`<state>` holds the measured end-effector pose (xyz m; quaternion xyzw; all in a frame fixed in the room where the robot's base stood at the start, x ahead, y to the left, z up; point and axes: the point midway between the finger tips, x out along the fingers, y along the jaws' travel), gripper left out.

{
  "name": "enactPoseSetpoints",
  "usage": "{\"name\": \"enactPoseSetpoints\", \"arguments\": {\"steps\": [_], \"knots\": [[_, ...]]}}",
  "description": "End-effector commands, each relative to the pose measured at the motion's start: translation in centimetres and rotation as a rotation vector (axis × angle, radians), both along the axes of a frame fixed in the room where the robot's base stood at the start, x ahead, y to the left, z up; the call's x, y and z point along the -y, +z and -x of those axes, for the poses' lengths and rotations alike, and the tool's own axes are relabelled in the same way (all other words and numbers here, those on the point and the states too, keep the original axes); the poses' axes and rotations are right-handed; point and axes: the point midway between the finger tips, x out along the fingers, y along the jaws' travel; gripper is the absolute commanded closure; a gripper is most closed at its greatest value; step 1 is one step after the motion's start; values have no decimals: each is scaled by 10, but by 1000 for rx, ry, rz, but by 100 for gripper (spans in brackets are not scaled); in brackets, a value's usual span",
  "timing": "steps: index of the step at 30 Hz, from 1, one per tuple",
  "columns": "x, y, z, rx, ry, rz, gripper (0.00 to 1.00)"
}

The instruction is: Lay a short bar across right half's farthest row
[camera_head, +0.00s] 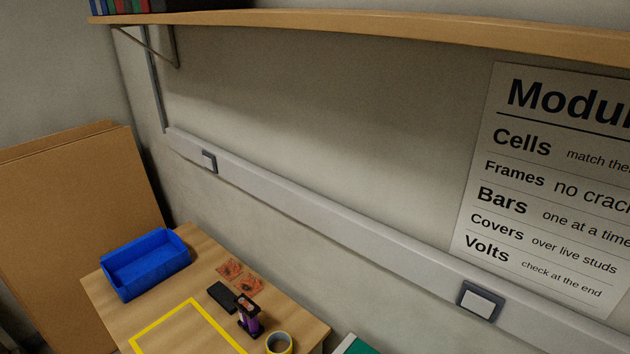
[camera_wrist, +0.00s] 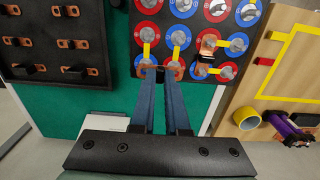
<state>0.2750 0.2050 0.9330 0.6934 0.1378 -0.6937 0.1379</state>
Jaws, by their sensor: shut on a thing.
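In the wrist view my gripper (camera_wrist: 162,73) is shut on a short bar (camera_wrist: 149,71) with copper ends and a dark middle. The bar lies crosswise between the fingertips, over the near edge of the dark module (camera_wrist: 190,46). The module has red-ringed and blue-ringed round cells, and yellow strips (camera_wrist: 177,51) join some of them. A copper piece (camera_wrist: 208,43) lies on the module to the right of my fingers. I cannot tell whether the held bar touches the cells. The module's far part is cut off. The head view does not show my gripper.
A black rack (camera_wrist: 60,71) with several copper bars stands left on the green surface (camera_wrist: 114,70). To the right, a wooden table holds a tape roll (camera_wrist: 247,117) and a purple-black tool (camera_wrist: 287,128). The head view shows a blue bin (camera_head: 146,264) and yellow outline (camera_head: 190,305).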

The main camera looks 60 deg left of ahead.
Motion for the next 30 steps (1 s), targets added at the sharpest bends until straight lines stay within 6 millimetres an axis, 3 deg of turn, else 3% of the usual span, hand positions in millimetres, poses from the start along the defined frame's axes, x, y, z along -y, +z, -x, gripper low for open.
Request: {"name": "enactPoseSetpoints", "arguments": {"steps": [9, 30], "knots": [[0, -17, 0, 1, 1, 0, 100], [0, -21, 0, 0, -1, 0, 100]]}}
